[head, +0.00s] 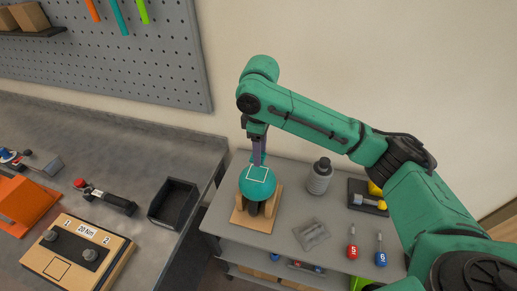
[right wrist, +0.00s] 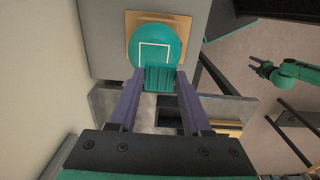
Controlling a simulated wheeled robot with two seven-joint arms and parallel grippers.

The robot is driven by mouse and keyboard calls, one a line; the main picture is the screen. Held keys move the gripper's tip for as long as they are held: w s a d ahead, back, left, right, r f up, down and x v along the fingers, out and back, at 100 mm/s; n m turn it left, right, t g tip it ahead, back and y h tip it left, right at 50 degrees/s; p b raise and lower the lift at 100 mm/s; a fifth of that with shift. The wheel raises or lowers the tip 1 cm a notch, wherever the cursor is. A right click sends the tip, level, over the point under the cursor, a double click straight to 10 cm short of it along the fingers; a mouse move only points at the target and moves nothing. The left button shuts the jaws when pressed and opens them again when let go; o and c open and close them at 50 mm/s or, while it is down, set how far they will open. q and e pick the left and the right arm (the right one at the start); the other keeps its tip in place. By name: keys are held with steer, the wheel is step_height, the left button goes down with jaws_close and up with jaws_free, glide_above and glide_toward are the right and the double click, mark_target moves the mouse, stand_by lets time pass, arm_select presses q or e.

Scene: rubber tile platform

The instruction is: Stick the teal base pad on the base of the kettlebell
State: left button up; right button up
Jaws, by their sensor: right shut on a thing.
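The kettlebell (head: 257,187) is a teal ball, upside down in a wooden stand (head: 239,220), its base facing up with a white square outline. It also shows in the right wrist view (right wrist: 157,36). My right gripper (head: 259,163) points down just above the base. It is shut on the ribbed teal base pad (right wrist: 160,78), which sits between its purple fingertips. The pad overlaps the lower edge of the outline in the right wrist view; I cannot tell whether it touches the base. My left gripper (right wrist: 262,69) is small at the right wrist view's right side; its jaws are unclear.
The grey cart top (head: 285,233) holds a grey bottle (head: 320,177), a clear packet (head: 312,233), red and blue screwdrivers and a dark tray (head: 368,198). The workbench at left bears a black bin (head: 173,203) and a wooden torque box (head: 78,256).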

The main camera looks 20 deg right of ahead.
steer(key=w+f, duration=0.2)
steer(key=f, duration=0.1)
steer(key=shift+d+f+b, duration=0.1)
steer(key=shift+b, duration=0.2)
steer(key=shift+f, duration=0.35)
steer(key=shift+s+f, duration=0.2)
steer(key=shift+f, duration=0.1)
steer(key=shift+s+f, duration=0.2)
steer(key=shift+f, duration=0.05)
arm_select(q)
steer(key=w, duration=0.1)
steer(key=w+f, duration=0.1)
steer(key=w, duration=0.1)
steer(key=shift+d, duration=0.1)
arm_select(e)
steer(key=shift+w, duration=0.15)
steer(key=shift+s+r+p, duration=0.1)
steer(key=shift+s+p, duration=0.1)
steer(key=shift+p, duration=0.15)
arm_select(q)
steer(key=shift+w+r, duration=0.25)
steer(key=shift+r, duration=0.35)
arm_select(e)
steer(key=shift+w, duration=0.15)
